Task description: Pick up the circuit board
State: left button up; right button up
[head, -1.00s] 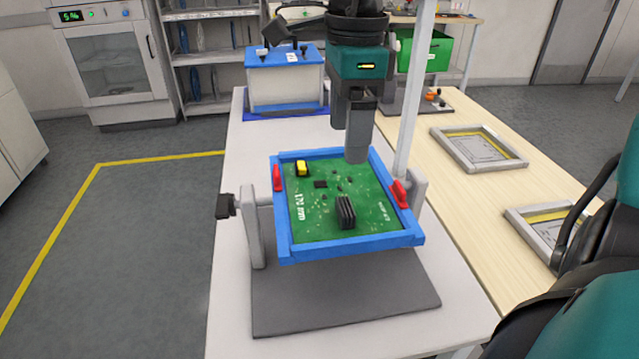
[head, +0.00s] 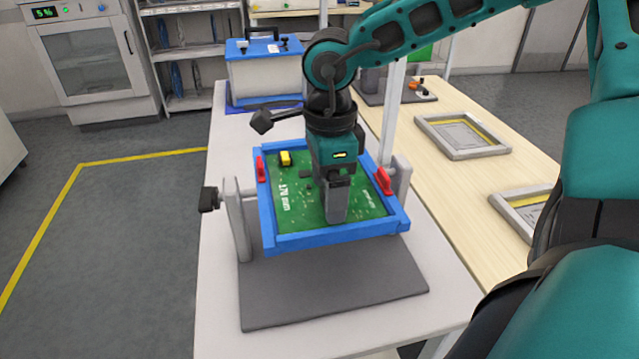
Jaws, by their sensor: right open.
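The green circuit board (head: 290,215) lies in a blue frame (head: 330,238) held between two grey posts on a dark base. Red clips (head: 384,181) sit on the left and right sides of the frame. A yellow part (head: 285,158) sits on the board's far left. My right gripper (head: 337,215) points down over the middle-right of the board and is open. Its fingers hide the black finned part of the board. I cannot tell whether the fingertips touch anything. My left gripper is not in view.
A blue-lidded box (head: 264,70) stands on the white table (head: 215,300) behind the frame. A grey upright pole (head: 393,110) rises behind the frame's right side. Grey trays (head: 462,136) lie on the wooden table at right. The white table's front left is clear.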

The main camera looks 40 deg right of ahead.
jog(key=shift+f, duration=0.1)
jog(key=shift+c, duration=0.2)
jog(key=c, duration=1.4)
